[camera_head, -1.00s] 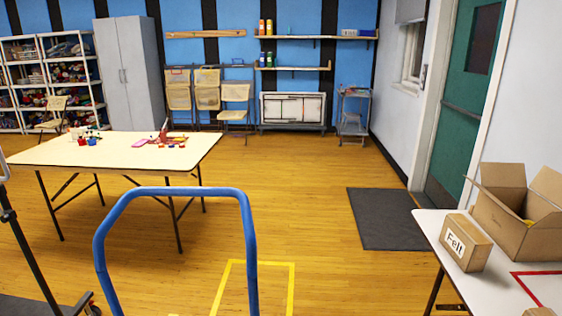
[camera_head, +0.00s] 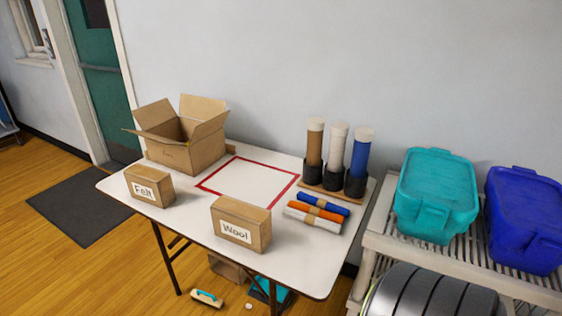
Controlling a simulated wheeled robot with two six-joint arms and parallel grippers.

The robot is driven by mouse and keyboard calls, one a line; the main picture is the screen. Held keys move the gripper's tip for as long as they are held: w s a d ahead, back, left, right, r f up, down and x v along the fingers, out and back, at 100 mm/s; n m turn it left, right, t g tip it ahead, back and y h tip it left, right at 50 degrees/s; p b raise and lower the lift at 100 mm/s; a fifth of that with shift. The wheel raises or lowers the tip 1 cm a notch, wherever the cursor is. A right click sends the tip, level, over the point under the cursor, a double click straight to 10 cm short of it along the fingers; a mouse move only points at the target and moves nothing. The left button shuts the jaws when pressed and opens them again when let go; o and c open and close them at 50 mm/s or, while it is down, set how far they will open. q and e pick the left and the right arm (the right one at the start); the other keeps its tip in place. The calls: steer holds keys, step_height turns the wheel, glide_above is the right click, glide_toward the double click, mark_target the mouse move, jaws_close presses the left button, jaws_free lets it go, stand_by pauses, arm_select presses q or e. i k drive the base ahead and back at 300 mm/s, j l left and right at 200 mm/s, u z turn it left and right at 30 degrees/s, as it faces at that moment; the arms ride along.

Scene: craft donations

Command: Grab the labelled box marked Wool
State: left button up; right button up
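The Wool box (camera_head: 241,222) is a small brown cardboard box with a white label reading "Wool". It sits upright near the front edge of the white folding table (camera_head: 310,262). A similar box labelled "Felt" (camera_head: 150,187) stands to its left, near the table's left end. Neither of my grippers shows in the head view.
Behind the boxes are a large open carton (camera_head: 185,140), a red-taped square (camera_head: 250,182), several rolls (camera_head: 318,215) and a rack of upright tubes (camera_head: 337,160). Right of the table, a slatted shelf (camera_head: 375,243) holds teal (camera_head: 436,195) and blue (camera_head: 527,220) bins. Open floor lies left.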

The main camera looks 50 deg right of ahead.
mark_target(248, 226)
steer(key=z, duration=1.35)
